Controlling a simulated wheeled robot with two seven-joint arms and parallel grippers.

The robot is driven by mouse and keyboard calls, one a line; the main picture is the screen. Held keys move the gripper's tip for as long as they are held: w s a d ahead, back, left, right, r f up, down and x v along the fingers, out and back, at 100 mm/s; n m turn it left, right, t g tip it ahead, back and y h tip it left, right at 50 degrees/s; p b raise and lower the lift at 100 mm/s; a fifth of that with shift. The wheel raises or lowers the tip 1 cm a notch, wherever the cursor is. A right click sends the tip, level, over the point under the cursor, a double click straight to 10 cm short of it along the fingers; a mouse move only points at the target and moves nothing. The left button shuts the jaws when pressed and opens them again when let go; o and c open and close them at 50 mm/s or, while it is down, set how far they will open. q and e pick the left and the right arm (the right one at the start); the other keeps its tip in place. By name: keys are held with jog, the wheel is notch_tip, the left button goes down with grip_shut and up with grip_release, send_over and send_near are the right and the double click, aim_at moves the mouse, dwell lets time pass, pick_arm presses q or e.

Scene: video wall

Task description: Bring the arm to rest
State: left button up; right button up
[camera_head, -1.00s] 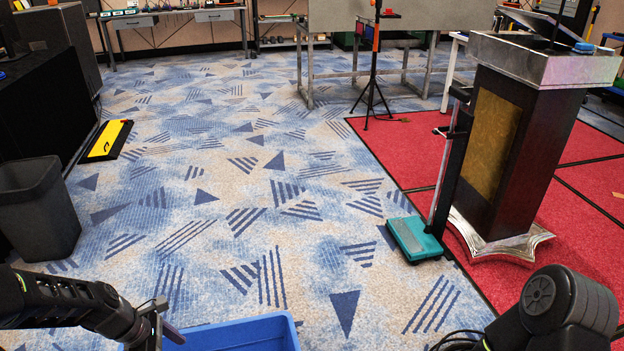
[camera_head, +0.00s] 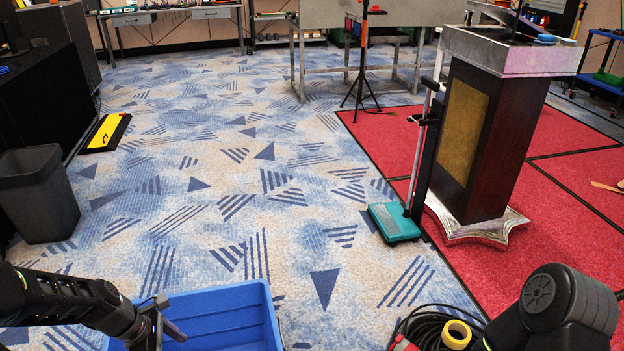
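My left arm (camera_head: 75,303) comes in from the lower left. My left gripper (camera_head: 160,324) is at its end, above the left part of a blue bin (camera_head: 262,310). The fingers are seen from the side, and I cannot tell whether they are open or shut. My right arm shows only as a black joint (camera_head: 545,300) at the lower right; its gripper is out of view.
A lectern (camera_head: 478,130) stands on red carpet (camera_head: 560,180), with a teal-based stand (camera_head: 393,221) beside it. A grey trash can (camera_head: 38,195) is at the left. A yellow tape roll (camera_head: 456,334) and cables lie at the lower right. The middle floor is clear.

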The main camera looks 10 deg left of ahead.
pick_arm(q)
notch_tip(320, 180, down, 3)
jog(key=w+a+m+t+y, duration=0.2)
jog(key=w+m, duration=0.1)
jog(key=m, duration=0.2)
jog(key=s+d+f+m+b, duration=0.3)
jog(key=d+f+m+b, duration=0.2)
jog(key=d+f+m, duration=0.6)
jog(key=s+d+f+m+g+h+b, duration=0.1)
jog(key=s+d+f+m+b, duration=0.1)
jog(key=s+d+f, duration=0.5)
jog(key=s+d+f+m+g+h+b, duration=0.1)
jog(key=s+d+f+m+g+b, duration=0.2)
jog(key=d, duration=0.7)
pick_arm(e)
notch_tip(320, 180, down, 10)
jog(key=w+d, duration=0.2)
pick_arm(q)
jog(key=s+d+r+t+p, duration=0.1)
jog(key=s+r+p, duration=0.2)
jog(key=r+p, duration=2.4)
jog(key=shift+r+p, duration=0.25)
jog(key=shift+p, duration=0.65)
pick_arm(e)
notch_tip(320, 180, up, 29)
jog(key=s+a, duration=0.2)
jog(key=shift+a, duration=0.15)
